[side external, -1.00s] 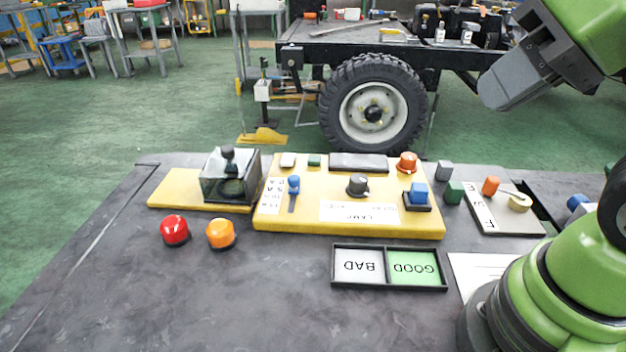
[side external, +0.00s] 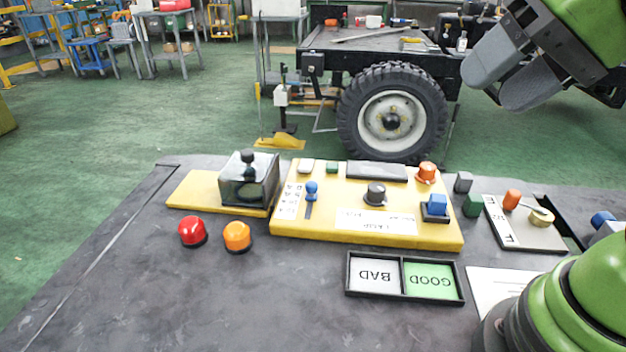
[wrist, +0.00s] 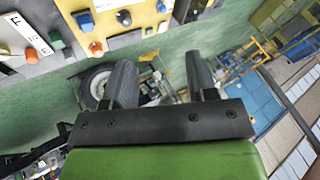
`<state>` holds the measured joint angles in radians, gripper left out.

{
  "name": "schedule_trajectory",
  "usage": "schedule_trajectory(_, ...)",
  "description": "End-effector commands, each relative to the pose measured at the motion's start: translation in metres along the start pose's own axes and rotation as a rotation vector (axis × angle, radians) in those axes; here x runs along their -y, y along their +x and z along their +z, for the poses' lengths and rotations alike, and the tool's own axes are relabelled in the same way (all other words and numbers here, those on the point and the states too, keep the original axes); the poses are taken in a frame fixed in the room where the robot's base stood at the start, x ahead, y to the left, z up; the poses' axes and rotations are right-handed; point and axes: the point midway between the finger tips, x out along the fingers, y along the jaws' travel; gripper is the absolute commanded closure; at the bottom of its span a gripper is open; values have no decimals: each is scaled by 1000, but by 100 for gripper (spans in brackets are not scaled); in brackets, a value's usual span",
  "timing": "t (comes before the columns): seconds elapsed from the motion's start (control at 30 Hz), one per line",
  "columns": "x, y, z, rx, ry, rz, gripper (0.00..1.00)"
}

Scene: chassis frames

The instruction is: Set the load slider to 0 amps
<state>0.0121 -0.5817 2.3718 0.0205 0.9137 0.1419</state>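The load slider has a blue knob (side external: 311,188) in a narrow slot on the left part of the yellow panel (side external: 340,229). The knob is at the far end of the slot, with the slot running toward the side camera. A white scale strip (side external: 289,202) lies beside it; its marks are too small to read. The blue knob also shows at the top edge of the wrist view (wrist: 161,6). My gripper (side external: 498,97) is high above and beyond the right of the panel, well apart from the slider. In the wrist view its fingers (wrist: 161,78) are apart with nothing between them.
A clear-walled box (side external: 250,182) stands left of the slider. A black dial (side external: 375,194), orange knob (side external: 426,173) and blue switch (side external: 436,205) are to its right. Red (side external: 192,232) and orange (side external: 237,237) domes and a BAD/GOOD tray (side external: 405,297) lie in front.

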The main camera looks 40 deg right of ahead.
Motion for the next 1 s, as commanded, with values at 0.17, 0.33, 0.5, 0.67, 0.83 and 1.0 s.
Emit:
schedule_trajectory(0.17, 24, 32, -49, 83, 327, 44, 48)
schedule_trajectory(0.33, 37, 80, -90, 149, 655, 101, 48)
schedule_trajectory(0.5, 37, 143, -121, 203, 984, 175, 48)
schedule_trajectory(0.67, 26, 209, -137, 239, 1281, 258, 48)
schedule_trajectory(0.83, 10, 261, -139, 258, 1511, 330, 48)
schedule_trajectory(1.0, 2, 284, -137, 263, 1615, 365, 48)
